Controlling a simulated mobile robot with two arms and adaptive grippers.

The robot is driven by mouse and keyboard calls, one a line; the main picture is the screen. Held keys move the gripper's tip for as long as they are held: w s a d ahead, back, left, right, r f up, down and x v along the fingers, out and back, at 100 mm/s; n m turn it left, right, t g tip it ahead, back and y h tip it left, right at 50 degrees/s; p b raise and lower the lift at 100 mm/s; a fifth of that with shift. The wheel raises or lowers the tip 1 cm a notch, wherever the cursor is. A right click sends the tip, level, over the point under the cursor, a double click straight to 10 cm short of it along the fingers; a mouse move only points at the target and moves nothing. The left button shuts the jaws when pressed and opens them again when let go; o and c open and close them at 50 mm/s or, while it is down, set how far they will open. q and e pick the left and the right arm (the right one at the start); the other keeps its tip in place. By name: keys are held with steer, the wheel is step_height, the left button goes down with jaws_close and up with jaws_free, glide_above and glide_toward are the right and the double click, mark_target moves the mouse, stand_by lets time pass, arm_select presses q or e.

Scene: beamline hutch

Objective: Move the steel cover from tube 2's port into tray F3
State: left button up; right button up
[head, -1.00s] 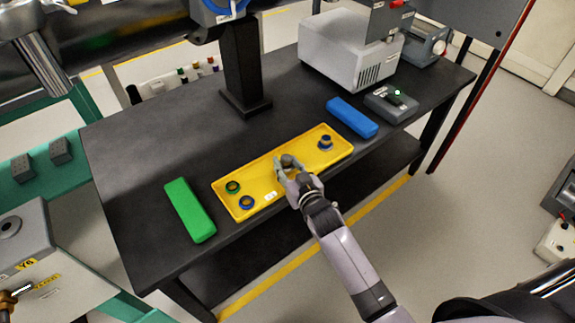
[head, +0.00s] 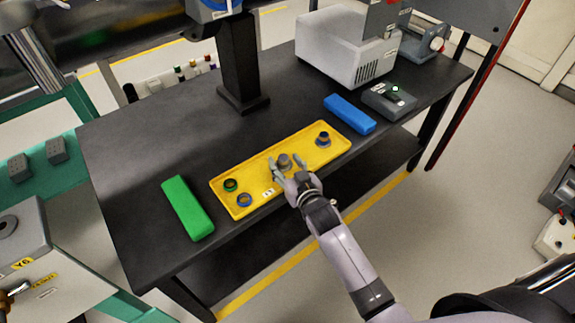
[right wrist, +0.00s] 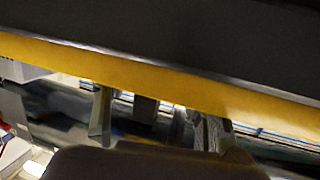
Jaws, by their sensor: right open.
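The yellow tray (head: 235,205) lies on the black table; I cannot read its small white label. A grey round piece, which looks like the steel cover (head: 285,160), sits near the tray's middle. My right gripper (head: 287,169) is open at the tray's front edge, its fingers close around the near side of the cover. I cannot tell whether they touch it. In the right wrist view two grey fingers (right wrist: 150,122) stand apart before a yellow band. My left gripper is not in view. Tube 2's port cannot be made out.
The tray also holds a green-ringed piece (head: 231,185), a blue-ringed piece (head: 244,200) and a blue-based piece (head: 323,139). A green block (head: 187,208) lies left, a blue block (head: 350,113) right. A black post (head: 240,65) stands behind on the table (head: 150,140).

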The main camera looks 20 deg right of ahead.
steer(key=shift+s+a, duration=0.1)
steer(key=shift+r+p, duration=0.45)
steer(key=shift+r, duration=0.1)
steer(key=v, duration=1.2)
steer(key=s+f+g, duration=0.3)
steer(key=s+f, duration=0.1)
steer(key=f, duration=0.6)
steer(key=s+f+n+g, duration=0.15)
steer(key=s+f, duration=0.25)
steer(key=f, duration=0.7)
steer(key=s+f+m+g, duration=0.1)
steer(key=s+f+g, duration=0.3)
steer(key=f, duration=0.6)
steer(key=s+d+f+g, duration=0.1)
steer(key=s+f+g, duration=0.1)
steer(key=s+f, duration=0.3)
steer(key=s+d+f+n+g+h, duration=0.1)
steer(key=s+f, duration=0.4)
steer(key=s, duration=0.8)
steer(key=s+d+f+g, duration=0.3)
steer(key=s+f, duration=0.2)
steer(key=s, duration=0.4)
steer(key=shift+d+f+h, duration=0.25)
steer(key=shift+f+h, duration=0.05)
